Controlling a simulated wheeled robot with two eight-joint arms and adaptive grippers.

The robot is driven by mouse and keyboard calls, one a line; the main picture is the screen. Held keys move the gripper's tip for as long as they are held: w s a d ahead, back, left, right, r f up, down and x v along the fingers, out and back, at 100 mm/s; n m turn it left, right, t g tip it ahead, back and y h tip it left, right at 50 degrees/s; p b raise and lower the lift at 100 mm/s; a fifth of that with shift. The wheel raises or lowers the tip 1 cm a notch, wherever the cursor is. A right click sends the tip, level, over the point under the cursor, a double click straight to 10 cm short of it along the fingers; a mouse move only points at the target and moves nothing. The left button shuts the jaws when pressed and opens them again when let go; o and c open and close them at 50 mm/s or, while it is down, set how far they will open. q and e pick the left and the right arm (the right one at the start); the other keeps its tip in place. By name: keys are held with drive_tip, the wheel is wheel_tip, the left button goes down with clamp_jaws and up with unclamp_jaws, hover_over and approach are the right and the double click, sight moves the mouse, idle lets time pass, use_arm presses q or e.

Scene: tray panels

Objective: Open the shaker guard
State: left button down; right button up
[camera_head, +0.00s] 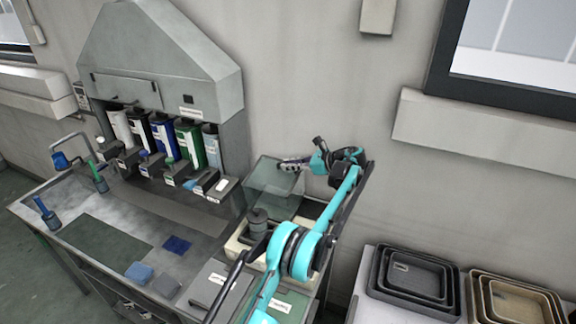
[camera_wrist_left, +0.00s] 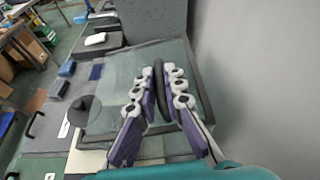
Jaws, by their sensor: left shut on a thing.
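The shaker guard (camera_head: 272,177) is a clear, greenish panel at the back of the pale shaker body (camera_head: 238,246). It appears raised at an angle above the body. In the left wrist view the guard (camera_wrist_left: 116,112) spreads below and beyond the fingers. My left gripper (camera_head: 292,165) is at the guard's upper right edge. In the left wrist view its purple fingers (camera_wrist_left: 158,100) are closed around a dark bar-like handle (camera_wrist_left: 158,78) at the guard. A dark round pot (camera_head: 258,221) shows at the shaker, left of my arm. My arm hides part of the shaker.
A steel bench (camera_head: 125,228) with bottles under a grey hood (camera_head: 160,60) stands to the left. Nested trays (camera_head: 372,284) lie on a white surface at the lower right. The wall (camera_head: 300,60) is close behind the guard. A grey box (camera_head: 377,15) hangs above.

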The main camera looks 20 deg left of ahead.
idle(0.4)
use_arm(q)
drive_tip(key=c, duration=1.6)
unclamp_jaws()
drive_tip(key=shift+d, duration=0.1)
drive_tip(key=v, duration=0.7)
drive_tip(key=shift+d+r, duration=0.1)
drive_tip(key=shift+r, duration=0.1)
